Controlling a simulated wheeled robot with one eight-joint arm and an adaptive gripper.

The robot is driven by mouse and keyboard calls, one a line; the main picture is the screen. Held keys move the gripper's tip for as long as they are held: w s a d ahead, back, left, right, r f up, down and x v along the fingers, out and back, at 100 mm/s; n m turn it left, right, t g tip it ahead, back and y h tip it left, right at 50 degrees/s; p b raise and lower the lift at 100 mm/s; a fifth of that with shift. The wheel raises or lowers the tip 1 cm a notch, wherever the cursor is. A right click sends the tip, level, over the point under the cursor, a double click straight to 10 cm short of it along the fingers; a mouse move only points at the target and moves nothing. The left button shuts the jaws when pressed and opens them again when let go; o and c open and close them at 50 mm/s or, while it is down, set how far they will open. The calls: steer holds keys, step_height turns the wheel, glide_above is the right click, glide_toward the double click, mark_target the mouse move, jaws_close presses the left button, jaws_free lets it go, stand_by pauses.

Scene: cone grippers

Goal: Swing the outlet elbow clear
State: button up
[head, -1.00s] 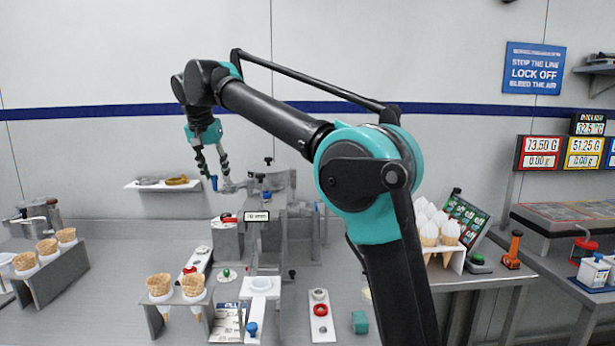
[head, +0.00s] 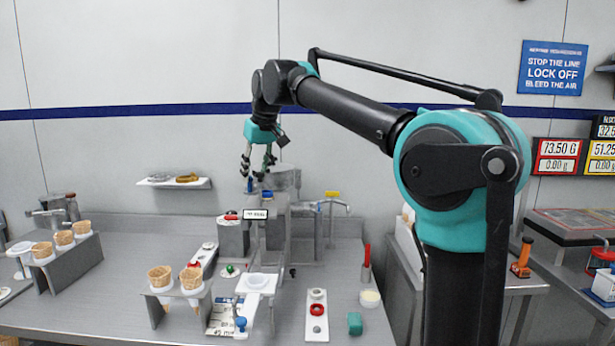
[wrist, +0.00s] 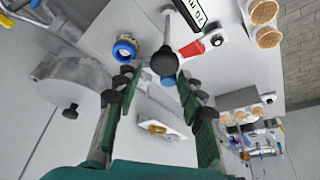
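A grey metal filling machine (head: 285,180) stands on the bench. In the head view, my gripper (head: 258,172) hangs above its top, fingers down. A small blue part (head: 250,185) shows just under the fingers; it may be the outlet elbow's end, but I cannot tell. In the wrist view, my gripper (wrist: 160,78) is open with nothing held. A blue-collared round part (wrist: 125,47) lies beyond the left fingertip. A black knob on a rod (wrist: 165,63) lies beyond the gap between the fingers. Whether a finger touches either is unclear.
A wafer-cone rack (head: 165,308) stands in front, another (head: 72,262) at left. A white plate with a red ring (head: 317,322) and a teal block (head: 355,322) lie at front right. A yellow-handled pipe (head: 333,203) stands right of the machine. A wall shelf (head: 175,183) is behind.

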steer(key=v, duration=1.7)
steer(key=w+f+m+g+y, duration=0.3)
steer(key=w+f+m+y, duration=0.3)
steer(key=f, duration=0.6)
steer(key=w+d+f+m+t+y, duration=0.1)
steer(key=d+f+y, duration=0.4)
steer(key=d, duration=0.5)
steer(key=m+y, duration=0.1)
steer(key=y, duration=0.1)
steer(key=shift+d+f+y, duration=0.2)
steer(key=shift+f+y, duration=0.05)
steer(key=shift+y, duration=0.15)
steer(key=shift+w, duration=0.1)
